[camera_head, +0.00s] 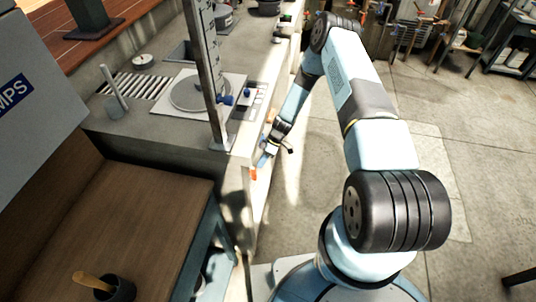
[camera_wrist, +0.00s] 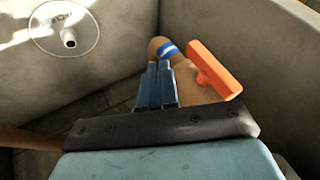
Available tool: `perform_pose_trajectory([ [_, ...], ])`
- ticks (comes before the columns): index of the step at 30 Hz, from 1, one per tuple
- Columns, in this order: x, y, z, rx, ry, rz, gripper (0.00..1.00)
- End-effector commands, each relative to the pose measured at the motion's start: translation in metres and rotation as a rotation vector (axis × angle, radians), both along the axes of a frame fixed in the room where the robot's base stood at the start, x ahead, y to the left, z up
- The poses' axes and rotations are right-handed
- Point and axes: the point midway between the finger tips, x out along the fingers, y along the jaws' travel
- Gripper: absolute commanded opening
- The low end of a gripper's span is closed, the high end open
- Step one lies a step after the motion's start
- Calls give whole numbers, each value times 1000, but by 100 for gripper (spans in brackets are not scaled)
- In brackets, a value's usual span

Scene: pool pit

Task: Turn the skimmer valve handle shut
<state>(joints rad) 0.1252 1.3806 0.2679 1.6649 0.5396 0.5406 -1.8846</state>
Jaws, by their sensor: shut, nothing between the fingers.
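The orange skimmer valve handle (camera_wrist: 214,68) sits on a tan pipe (camera_wrist: 192,88) in the wrist view, just right of my gripper. The pipe has a blue and white band (camera_wrist: 168,50) near its far end. My gripper (camera_wrist: 158,68) has its blue fingers together and empty, alongside the pipe and left of the handle. I cannot tell whether the fingers touch the pipe. In the head view my gripper (camera_head: 264,160) is low beside the concrete wall, and a small orange part of the handle (camera_head: 253,174) shows just below it.
Concrete walls (camera_wrist: 260,40) close in around the valve. A round white fitting (camera_wrist: 66,28) is on the wall at upper left in the wrist view. In the head view a wooden bench top (camera_head: 110,220) is at left, and open floor (camera_head: 470,150) lies to the right.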

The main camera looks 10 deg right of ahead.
Motion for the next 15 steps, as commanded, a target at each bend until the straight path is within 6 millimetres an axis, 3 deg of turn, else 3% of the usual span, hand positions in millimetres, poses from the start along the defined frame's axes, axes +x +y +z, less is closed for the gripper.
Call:
perform_pose_trajectory([
  [6, -27, 11, -2, 0, 2, 1, 0],
  [15, -39, 16, -2, 0, 0, 0, 0],
])
